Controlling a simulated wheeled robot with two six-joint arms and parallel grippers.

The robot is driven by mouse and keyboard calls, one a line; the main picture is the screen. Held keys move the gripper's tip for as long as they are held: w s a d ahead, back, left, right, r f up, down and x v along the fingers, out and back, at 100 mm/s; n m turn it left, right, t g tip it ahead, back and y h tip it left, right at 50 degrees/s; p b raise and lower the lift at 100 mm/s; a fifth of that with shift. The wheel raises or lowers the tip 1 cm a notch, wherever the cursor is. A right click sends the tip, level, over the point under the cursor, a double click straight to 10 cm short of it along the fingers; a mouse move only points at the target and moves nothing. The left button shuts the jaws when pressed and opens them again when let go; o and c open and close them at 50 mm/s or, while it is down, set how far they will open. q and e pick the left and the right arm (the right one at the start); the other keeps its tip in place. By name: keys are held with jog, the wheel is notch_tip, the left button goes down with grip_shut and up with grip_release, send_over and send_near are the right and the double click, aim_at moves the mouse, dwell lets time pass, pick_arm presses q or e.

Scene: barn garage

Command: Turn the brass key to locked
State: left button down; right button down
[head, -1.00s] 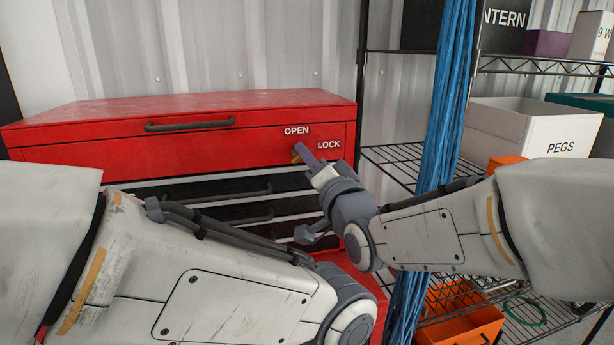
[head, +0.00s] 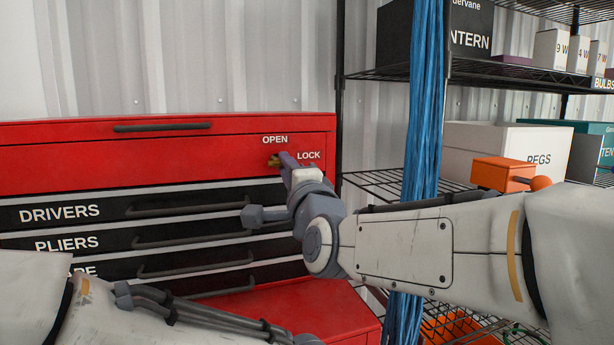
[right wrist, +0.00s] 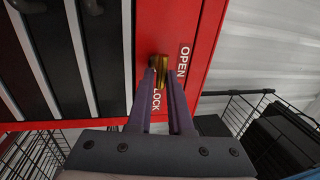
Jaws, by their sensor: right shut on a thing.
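The brass key (head: 273,161) is in the upper right of the red tool chest's front (head: 120,160), below the white OPEN label (head: 275,140) and left of the LOCK label (head: 308,155). My right gripper (head: 285,161) is shut on the key. In the right wrist view, the key (right wrist: 160,66) shows between the two fingertips (right wrist: 160,78), with OPEN to its right and LOCK partly hidden behind the fingers. The fingers cover part of the key, and I cannot tell its exact angle.
Black drawers with handles, such as DRIVERS (head: 100,211) and PLIERS (head: 100,244), lie below. A blue cable bundle (head: 423,120) hangs right of the chest. Behind it a wire shelf holds a white PEGS box (head: 480,148) and an orange item (head: 502,174).

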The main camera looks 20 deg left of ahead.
dwell(0.5)
jog(key=c, duration=0.8)
grip_release()
jog(key=shift+c, duration=0.2)
jog(key=b+v, duration=0.1)
jog(key=v, duration=0.9)
jog(key=shift+s+d, duration=0.2)
jog(key=shift+f, duration=0.15)
